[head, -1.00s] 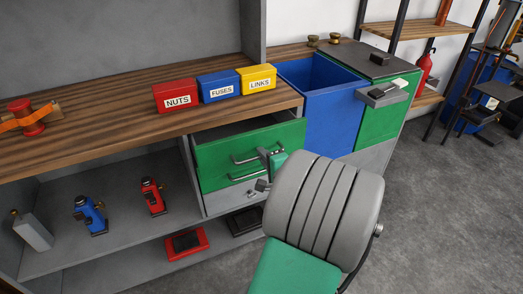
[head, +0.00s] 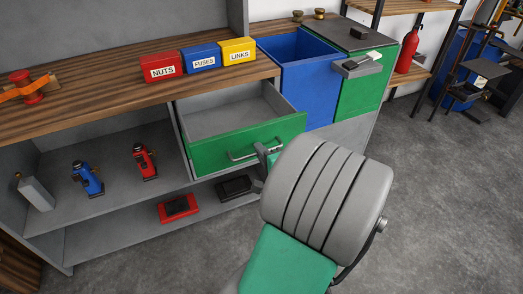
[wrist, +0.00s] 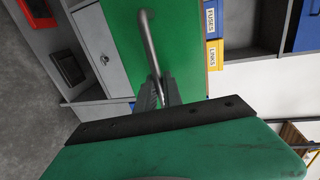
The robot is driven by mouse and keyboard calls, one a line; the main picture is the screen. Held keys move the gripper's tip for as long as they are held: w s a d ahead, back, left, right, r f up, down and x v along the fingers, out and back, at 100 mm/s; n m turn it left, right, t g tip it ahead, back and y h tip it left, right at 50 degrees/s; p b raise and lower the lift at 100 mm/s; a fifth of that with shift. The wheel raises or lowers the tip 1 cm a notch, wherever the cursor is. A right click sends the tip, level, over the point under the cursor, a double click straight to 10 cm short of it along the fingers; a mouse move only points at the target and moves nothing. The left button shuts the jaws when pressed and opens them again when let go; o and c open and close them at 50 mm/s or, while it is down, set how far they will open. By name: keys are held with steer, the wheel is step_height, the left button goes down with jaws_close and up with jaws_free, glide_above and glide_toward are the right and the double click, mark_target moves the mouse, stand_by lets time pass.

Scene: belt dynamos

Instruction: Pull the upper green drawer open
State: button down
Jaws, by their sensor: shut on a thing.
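The upper green drawer (head: 225,151) stands pulled out from under the wooden counter, and its empty grey inside shows in the head view. Its silver bar handle (head: 252,152) runs across the green front; it also shows in the wrist view (wrist: 149,45). My gripper (head: 268,151) is at the right end of this handle, partly hidden behind my arm in the head view. In the wrist view my gripper (wrist: 157,90) has its fingers closed around the handle bar.
Red, blue and yellow boxes (head: 160,67) stand on the counter above the drawer. A blue open bin (head: 312,85) and a green cabinet (head: 366,80) stand to the right. A red tray (head: 178,207) and a dark tray (head: 234,187) lie low below. Grey floor at right is clear.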

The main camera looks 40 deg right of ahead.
steer(key=shift+d, duration=0.1)
steer(key=c, duration=1.5)
jaws_free()
steer(key=p+v, duration=0.1)
steer(key=v, duration=0.6)
steer(key=shift+s+a, duration=0.25)
steer(key=shift+s, duration=0.05)
